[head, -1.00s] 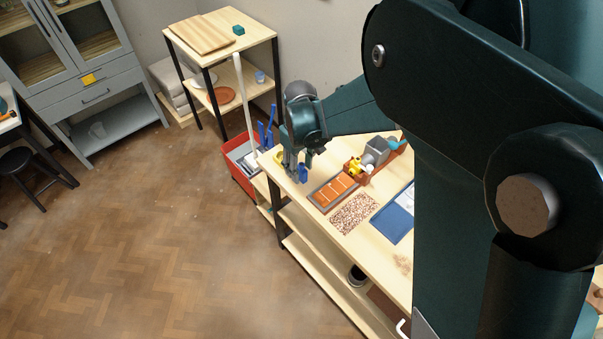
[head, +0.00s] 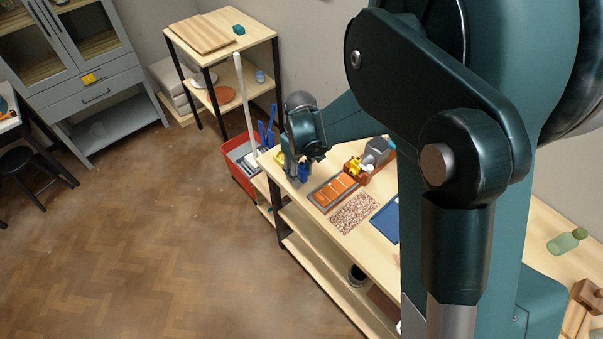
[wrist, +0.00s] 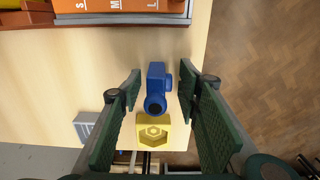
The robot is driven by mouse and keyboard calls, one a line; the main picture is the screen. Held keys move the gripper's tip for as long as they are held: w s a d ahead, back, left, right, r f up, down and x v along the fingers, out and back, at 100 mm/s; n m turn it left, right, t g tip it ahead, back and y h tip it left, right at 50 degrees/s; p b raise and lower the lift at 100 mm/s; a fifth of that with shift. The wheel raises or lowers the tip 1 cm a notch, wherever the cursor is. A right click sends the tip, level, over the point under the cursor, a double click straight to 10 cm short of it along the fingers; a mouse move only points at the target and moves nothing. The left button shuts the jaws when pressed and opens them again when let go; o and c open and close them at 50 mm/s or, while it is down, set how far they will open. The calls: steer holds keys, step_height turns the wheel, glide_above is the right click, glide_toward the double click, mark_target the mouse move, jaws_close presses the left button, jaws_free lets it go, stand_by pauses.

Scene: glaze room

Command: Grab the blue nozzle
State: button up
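The blue nozzle (wrist: 155,88) stands on the pale wooden table top, in the middle of the wrist view. In the head view the blue nozzle (head: 304,173) shows partly beside my fingers. My gripper (wrist: 162,84) is open, with one green-padded finger on each side of the nozzle. Gaps show between the nozzle and both fingers. In the head view my gripper (head: 294,172) is low over the table's far left end.
A yellow hexagonal piece (wrist: 152,132) is just below the nozzle in the wrist view, close to it. A grey block (wrist: 85,124) lies near the left finger. An orange-lined tray (wrist: 130,20) is above. The table edge is close on the right.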

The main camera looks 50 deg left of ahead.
steer(key=c, duration=0.8)
steer(key=shift+r, duration=0.1)
steer(key=shift+r, duration=4.9)
